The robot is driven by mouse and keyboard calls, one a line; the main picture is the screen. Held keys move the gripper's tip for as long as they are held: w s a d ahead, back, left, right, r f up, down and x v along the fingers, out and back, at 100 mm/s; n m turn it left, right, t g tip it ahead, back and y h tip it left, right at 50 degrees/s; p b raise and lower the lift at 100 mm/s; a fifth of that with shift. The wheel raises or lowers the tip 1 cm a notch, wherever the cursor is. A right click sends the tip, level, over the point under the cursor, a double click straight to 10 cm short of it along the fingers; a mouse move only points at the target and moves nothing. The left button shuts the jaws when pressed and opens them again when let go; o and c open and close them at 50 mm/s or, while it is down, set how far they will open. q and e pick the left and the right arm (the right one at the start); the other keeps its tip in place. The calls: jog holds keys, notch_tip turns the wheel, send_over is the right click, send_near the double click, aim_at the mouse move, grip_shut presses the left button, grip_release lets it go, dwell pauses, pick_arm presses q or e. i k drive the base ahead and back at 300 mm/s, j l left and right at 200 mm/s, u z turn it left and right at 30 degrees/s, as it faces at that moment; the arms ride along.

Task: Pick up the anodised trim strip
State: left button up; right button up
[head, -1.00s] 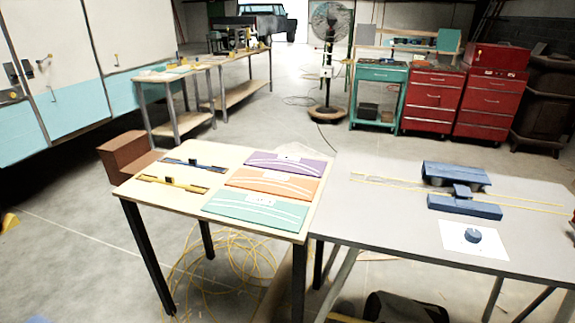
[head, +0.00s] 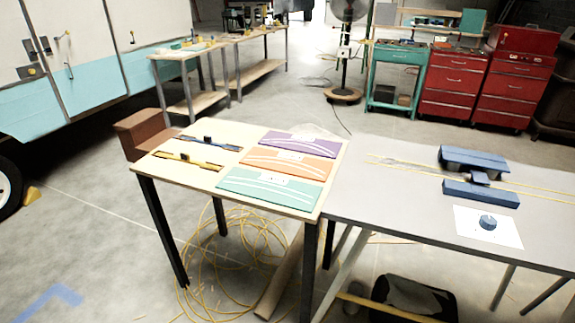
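Two thin strips with dark raised blocks at their middles lie on the left part of the light wooden table (head: 238,199). One is a blue strip (head: 226,147), farther back. The other is a yellow-gold strip (head: 205,165), nearer the front. I cannot tell for sure which is the anodised trim strip. Both lie flat and apart from each other. Neither of my grippers is in view.
Purple (head: 292,145), orange (head: 300,165) and green (head: 262,194) panels lie on the wooden table's right. A grey table (head: 385,210) adjoins it, holding a blue clamp-like fixture (head: 487,194). A brown box (head: 143,128) stands behind-left. Yellow cable (head: 225,270) coils on the floor.

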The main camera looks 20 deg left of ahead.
aim_at(185, 157)
jog(key=u, duration=1.35)
